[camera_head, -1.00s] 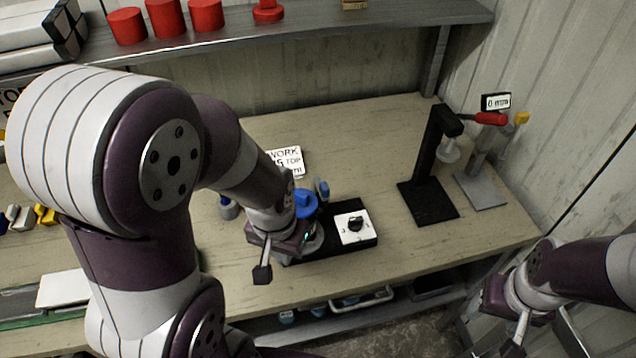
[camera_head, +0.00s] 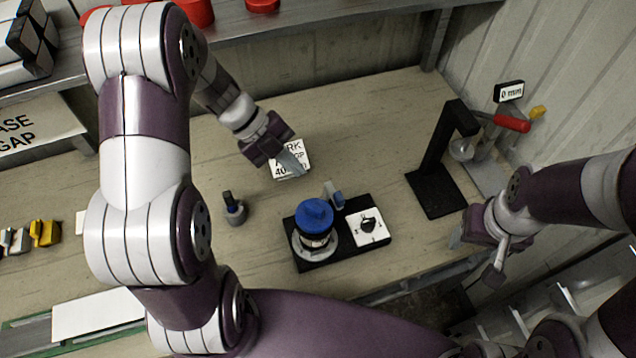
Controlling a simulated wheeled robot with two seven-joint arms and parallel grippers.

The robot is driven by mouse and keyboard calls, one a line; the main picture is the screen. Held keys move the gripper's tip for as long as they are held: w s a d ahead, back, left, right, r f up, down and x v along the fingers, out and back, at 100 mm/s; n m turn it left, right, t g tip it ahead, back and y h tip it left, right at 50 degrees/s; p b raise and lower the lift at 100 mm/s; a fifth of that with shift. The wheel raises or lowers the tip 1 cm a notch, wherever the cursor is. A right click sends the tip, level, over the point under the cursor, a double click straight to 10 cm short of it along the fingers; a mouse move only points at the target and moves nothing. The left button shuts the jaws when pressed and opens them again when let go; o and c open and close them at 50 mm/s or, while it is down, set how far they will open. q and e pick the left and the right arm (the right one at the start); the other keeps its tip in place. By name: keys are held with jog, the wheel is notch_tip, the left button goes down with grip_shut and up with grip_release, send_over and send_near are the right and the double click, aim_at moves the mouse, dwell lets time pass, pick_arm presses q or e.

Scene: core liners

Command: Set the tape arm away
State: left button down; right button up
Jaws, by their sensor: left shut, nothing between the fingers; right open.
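A black base (camera_head: 345,251) on the bench carries a blue-capped jar (camera_head: 314,217) on a round metal seat. A small grey-and-blue upright piece (camera_head: 334,196), possibly the tape arm, stands at the base's back edge, close behind the jar. A white dial plate (camera_head: 367,227) with a black knob is at the base's right. My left gripper (camera_head: 292,160) is shut and empty, behind the base over a white printed card (camera_head: 291,170), apart from the jar and upright piece. My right gripper (camera_head: 457,238) is open and empty near the bench's right front, apart from the base.
A black stand (camera_head: 437,190) and a red-handled device (camera_head: 511,123) with a "0 mm" display (camera_head: 509,91) stand at the right. A small dark-topped bottle (camera_head: 234,210) is left of the base. A shelf (camera_head: 300,40) runs along the back. Open bench lies behind the stand.

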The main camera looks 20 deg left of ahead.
pick_arm(q)
jog(key=p, duration=0.1)
send_near(337, 205)
jog(key=x, duration=0.5)
jog(key=shift+w+a+f, duration=0.1)
jog(key=shift+a+f, duration=0.1)
jog(key=shift+a, duration=0.05)
jog(key=shift+d, duration=0.1)
